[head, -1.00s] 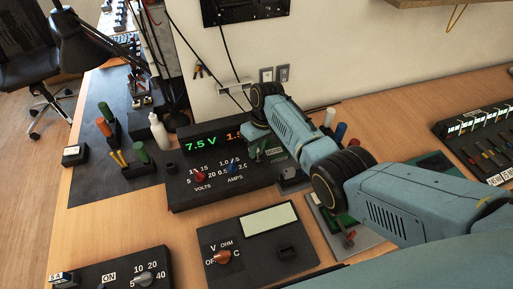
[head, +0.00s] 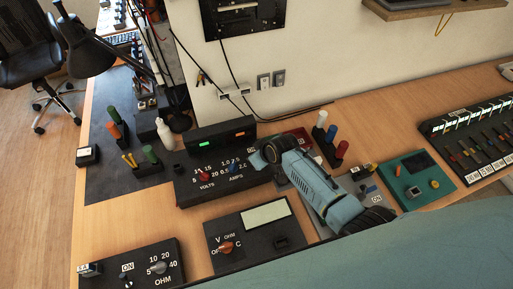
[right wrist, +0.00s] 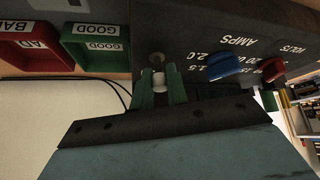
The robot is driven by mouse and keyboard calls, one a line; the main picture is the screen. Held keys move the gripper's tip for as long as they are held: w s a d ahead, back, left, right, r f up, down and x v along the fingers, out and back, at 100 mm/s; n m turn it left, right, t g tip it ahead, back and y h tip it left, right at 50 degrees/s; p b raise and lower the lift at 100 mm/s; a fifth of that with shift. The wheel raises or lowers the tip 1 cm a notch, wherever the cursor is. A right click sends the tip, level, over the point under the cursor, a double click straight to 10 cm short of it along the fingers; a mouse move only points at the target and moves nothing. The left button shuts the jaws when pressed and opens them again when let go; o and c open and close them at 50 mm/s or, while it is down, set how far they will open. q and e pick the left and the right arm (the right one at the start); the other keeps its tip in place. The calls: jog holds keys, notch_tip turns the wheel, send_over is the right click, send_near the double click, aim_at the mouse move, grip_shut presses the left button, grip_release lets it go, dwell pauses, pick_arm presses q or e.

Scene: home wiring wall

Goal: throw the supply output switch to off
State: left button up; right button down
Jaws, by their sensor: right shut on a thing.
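The black bench supply (head: 187,167) stands on the bench, with a red volts knob (head: 205,176) and a blue amps knob (head: 234,168). Its display (head: 221,138) shows short green and orange marks, too small to read. In the right wrist view, my right gripper (right wrist: 160,85) has its green fingers closed around the pale-tipped output switch (right wrist: 158,80) on the supply's panel (right wrist: 190,22). The switch's lower part and its exact tilt are hard to make out. In the head view, my right wrist hides the switch and fingertips. My left gripper is out of view.
Blue (right wrist: 225,66) and red (right wrist: 272,70) knobs sit close beside the gripper. Green (right wrist: 95,42) and red (right wrist: 32,45) trays are on its other side. A meter (head: 215,228) and ohm box (head: 112,268) lie in front; a lamp (head: 90,55) stands left.

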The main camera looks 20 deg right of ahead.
jog(key=shift+s+f+t, duration=0.1)
jog(key=shift+s+t, duration=0.2)
jog(key=shift+t, duration=0.5)
jog(key=shift+s+f+t+b, duration=0.1)
jog(key=shift+s+t+b, duration=0.2)
jog(key=shift+t+b, duration=0.5)
jog(key=shift+t, duration=0.3)
jog(key=c, duration=1.7)
grip_release()
jog(key=shift+s+d+r+p, duration=0.15)
jog(key=shift+s+r+p, duration=0.25)
jog(key=shift+s, duration=0.1)
jog(key=p+v, duration=0.2)
jog(key=v, duration=1)
